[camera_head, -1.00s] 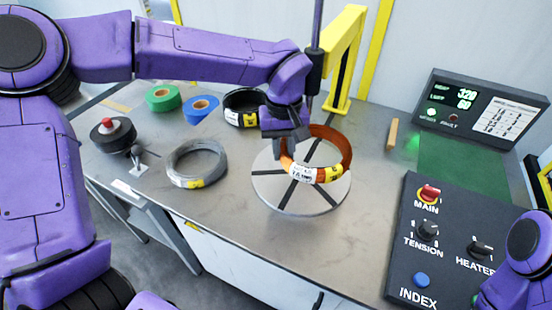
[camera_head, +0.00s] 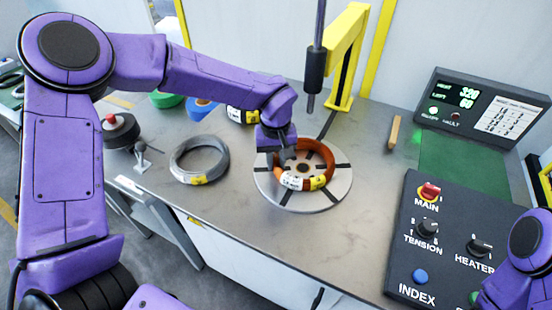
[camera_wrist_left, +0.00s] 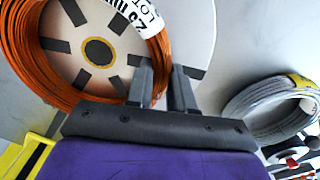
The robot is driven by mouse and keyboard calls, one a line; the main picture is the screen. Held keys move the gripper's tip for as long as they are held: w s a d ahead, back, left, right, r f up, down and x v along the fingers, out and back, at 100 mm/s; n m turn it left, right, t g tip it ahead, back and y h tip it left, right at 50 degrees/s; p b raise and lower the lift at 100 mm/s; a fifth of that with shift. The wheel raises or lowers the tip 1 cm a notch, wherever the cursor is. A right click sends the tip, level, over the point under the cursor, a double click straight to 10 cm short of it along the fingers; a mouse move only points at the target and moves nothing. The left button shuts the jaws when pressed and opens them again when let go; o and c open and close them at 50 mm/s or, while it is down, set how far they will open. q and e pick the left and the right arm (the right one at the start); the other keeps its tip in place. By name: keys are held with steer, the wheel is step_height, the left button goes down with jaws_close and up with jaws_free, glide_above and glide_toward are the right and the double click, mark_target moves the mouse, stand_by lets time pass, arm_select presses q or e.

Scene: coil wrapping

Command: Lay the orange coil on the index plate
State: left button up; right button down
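The orange coil (camera_head: 320,160) is around the middle of the round index plate (camera_head: 304,203), looking level and low over it. I cannot tell whether it touches the plate. Its white and yellow label faces the front. My left gripper (camera_head: 279,157) is at the coil's left side, pointing down. In the left wrist view, one finger is inside the ring of the orange coil (camera_wrist_left: 80,92) and the other outside, with the wire between them. The plate's hub shows through the ring. My right gripper is not in view; only part of the right arm shows at the lower right.
A grey coil (camera_head: 173,166) lies left of the plate. A yellow post (camera_head: 345,60) stands behind the plate. The control panel (camera_head: 400,255) is at right.

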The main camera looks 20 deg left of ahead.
arm_select(q)
steer(key=o, duration=0.4)
step_height(320, 180, up, 12)
steer(key=shift+r, duration=0.15)
